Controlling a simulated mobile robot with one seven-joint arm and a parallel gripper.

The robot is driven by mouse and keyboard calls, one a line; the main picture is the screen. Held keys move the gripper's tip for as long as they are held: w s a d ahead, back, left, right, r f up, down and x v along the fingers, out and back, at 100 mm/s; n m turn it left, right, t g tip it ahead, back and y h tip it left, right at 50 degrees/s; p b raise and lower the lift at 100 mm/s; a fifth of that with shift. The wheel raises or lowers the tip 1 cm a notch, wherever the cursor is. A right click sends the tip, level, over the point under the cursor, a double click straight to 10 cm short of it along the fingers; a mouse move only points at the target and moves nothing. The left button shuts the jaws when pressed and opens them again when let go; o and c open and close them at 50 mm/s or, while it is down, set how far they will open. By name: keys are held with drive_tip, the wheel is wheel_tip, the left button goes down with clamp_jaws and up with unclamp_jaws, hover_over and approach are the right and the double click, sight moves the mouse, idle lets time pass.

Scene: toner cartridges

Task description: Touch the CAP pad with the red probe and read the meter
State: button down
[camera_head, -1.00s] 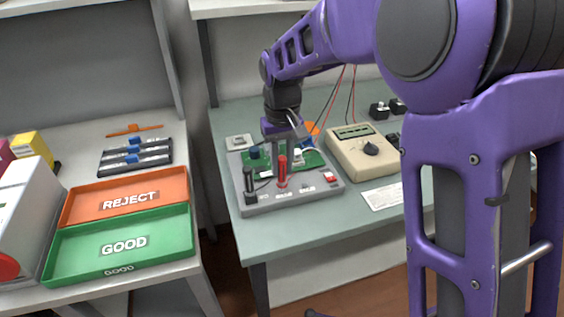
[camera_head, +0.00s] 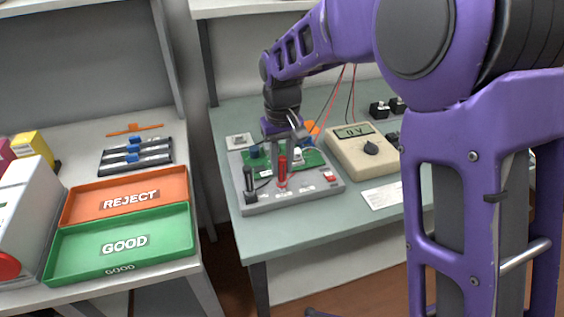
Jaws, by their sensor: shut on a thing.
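My gripper (camera_head: 284,152) is over the grey test fixture (camera_head: 300,199), shut on the red probe (camera_head: 282,172), which stands upright. The probe's tip is at the front part of the fixture, by a small printed label. The labels are too small to read, so I cannot tell which is the CAP pad or whether the tip touches it. The black probe (camera_head: 249,183) stands upright at the fixture's front left. The beige meter (camera_head: 361,154) stands to the right, and its display (camera_head: 354,132) reads 0 V.
A green circuit board (camera_head: 310,159) lies in the fixture behind the probe. A red switch (camera_head: 330,176) is at its right. A white card (camera_head: 382,196) lies in front of the meter. REJECT (camera_head: 165,190) and GOOD (camera_head: 176,228) trays are on the left table.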

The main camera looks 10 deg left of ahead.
drive_tip(key=shift+r+p, duration=2.85)
drive_tip(key=shift+r, duration=0.7)
drive_tip(key=shift+f, duration=0.1)
